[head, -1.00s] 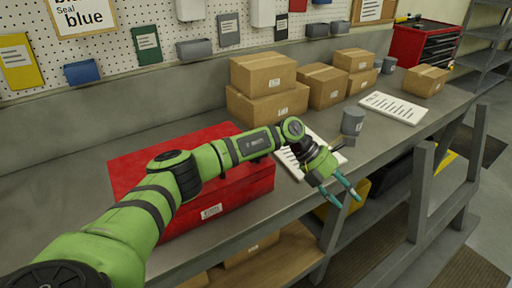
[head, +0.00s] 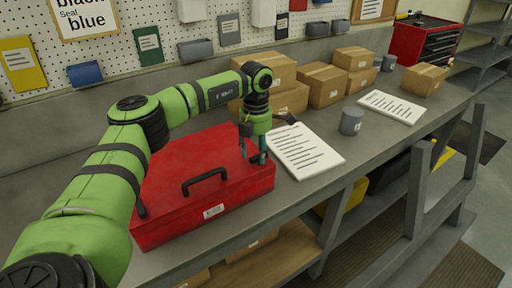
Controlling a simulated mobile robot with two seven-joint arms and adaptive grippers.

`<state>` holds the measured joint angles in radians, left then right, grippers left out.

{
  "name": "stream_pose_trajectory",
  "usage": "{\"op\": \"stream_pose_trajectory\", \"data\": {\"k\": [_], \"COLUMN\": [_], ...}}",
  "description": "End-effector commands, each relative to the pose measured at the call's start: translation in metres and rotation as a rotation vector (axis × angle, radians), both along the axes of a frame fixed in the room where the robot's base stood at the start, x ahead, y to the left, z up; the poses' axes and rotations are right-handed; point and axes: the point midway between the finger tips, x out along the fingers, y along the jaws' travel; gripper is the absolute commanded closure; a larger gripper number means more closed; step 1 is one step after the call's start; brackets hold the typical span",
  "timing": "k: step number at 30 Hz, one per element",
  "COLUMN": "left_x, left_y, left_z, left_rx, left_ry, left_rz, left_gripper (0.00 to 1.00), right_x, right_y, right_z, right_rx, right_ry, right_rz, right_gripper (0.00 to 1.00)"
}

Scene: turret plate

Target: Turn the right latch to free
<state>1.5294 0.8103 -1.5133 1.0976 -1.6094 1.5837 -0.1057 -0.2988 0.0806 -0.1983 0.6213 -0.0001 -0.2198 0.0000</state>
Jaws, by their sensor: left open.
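A red box (head: 190,165) with a black handle (head: 204,181) lies on the grey bench, its lid shut. My left gripper (head: 253,154) points down over the right end of the box, open, with its teal fingers apart. A small dark part (head: 257,160) shows by the fingertips on the lid; it may be the right latch, but the fingers partly cover it and I cannot tell how it is turned or whether they touch it. Another black part (head: 141,210) shows at the left end, beside my arm. My right gripper is not in view.
A printed sheet (head: 303,151) lies right of the box, with a grey cup (head: 351,121) and another sheet (head: 393,106) beyond. Several cardboard boxes (head: 323,85) stand behind. The pegboard wall (head: 120,25) bounds the back.

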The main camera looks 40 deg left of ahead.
Motion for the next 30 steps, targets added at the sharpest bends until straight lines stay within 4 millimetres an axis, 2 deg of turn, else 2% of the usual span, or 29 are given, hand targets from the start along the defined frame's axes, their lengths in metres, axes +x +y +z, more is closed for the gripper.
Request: {"op": "stream_pose_trajectory", "data": {"k": [10, 11, 12, 14, 15, 23, 30], "left_x": [0.0000, 0.0000, 0.0001, 0.0001, 0.0001, 0.0001, -0.0003], "left_y": [-0.0002, -0.0002, -0.0003, -0.0003, -0.0003, -0.0005, -0.0009], "left_z": [-0.0071, -0.0071, -0.0071, -0.0070, -0.0070, -0.0069, -0.0072], "left_rx": [0.000, 0.000, 0.000, 0.000, 0.000, -0.001, -0.001], "left_ry": [-0.001, -0.001, -0.001, -0.001, -0.001, -0.002, -0.001], "left_rz": [0.000, 0.000, 0.000, 0.000, 0.000, 0.008, 0.089], "left_gripper": [0.50, 0.58, 0.74, 0.98, 1.00, 1.00, 1.00], "right_x": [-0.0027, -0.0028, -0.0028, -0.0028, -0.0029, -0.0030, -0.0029], "right_y": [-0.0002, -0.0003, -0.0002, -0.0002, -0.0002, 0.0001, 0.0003], "right_z": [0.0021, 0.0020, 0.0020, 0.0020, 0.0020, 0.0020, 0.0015], "right_rx": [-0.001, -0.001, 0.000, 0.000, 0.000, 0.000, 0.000], "right_ry": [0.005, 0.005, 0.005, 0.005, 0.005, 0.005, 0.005], "right_rz": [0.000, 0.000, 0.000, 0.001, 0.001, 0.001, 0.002], "right_gripper": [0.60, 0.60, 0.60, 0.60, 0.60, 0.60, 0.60]}}
